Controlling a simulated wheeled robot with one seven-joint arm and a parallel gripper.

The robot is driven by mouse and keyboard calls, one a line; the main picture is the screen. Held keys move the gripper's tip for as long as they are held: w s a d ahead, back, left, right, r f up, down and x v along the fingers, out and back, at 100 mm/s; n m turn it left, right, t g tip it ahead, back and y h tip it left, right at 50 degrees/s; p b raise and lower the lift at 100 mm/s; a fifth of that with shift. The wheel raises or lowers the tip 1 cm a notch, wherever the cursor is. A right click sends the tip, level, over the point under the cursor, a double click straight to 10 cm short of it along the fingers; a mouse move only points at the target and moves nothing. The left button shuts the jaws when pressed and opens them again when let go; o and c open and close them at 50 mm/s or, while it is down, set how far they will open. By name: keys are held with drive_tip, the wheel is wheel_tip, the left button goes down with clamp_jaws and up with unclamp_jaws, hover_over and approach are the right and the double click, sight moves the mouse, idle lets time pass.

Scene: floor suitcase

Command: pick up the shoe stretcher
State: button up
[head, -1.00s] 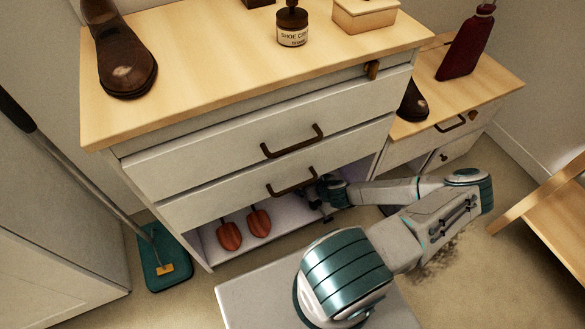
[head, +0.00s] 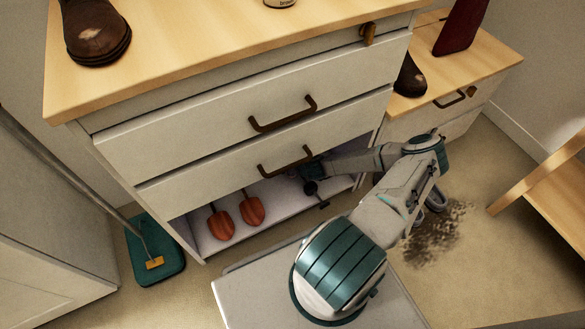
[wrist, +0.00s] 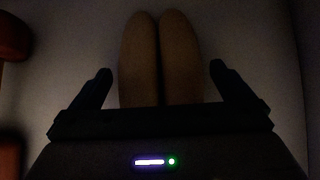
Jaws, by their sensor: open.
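In the wrist view a brown object with two rounded halves and a dark slit between them, apparently the shoe stretcher (wrist: 139,55), lies on the pale shelf floor. My gripper (wrist: 160,72) is open, with one finger on each side of it and a visible gap at both fingertips. In the head view my gripper (head: 311,184) reaches into the low open compartment under the bottom drawer. It is dark and partly hidden there, and I cannot make out the stretcher in that view.
Two reddish-brown rounded items (head: 252,209) lie left of my gripper in the compartment; parts show at the wrist view's left edge (wrist: 14,38). The drawer handle (head: 286,162) hangs just above my arm. A teal mop head (head: 155,250) stands at the left.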

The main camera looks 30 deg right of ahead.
drive_tip(key=shift+w+f, duration=0.4)
drive_tip(key=shift+f, duration=0.05)
drive_tip(key=shift+r, duration=0.1)
drive_tip(key=c, duration=1.3)
drive_tip(key=shift+r, duration=0.1)
drive_tip(key=shift+c, duration=0.2)
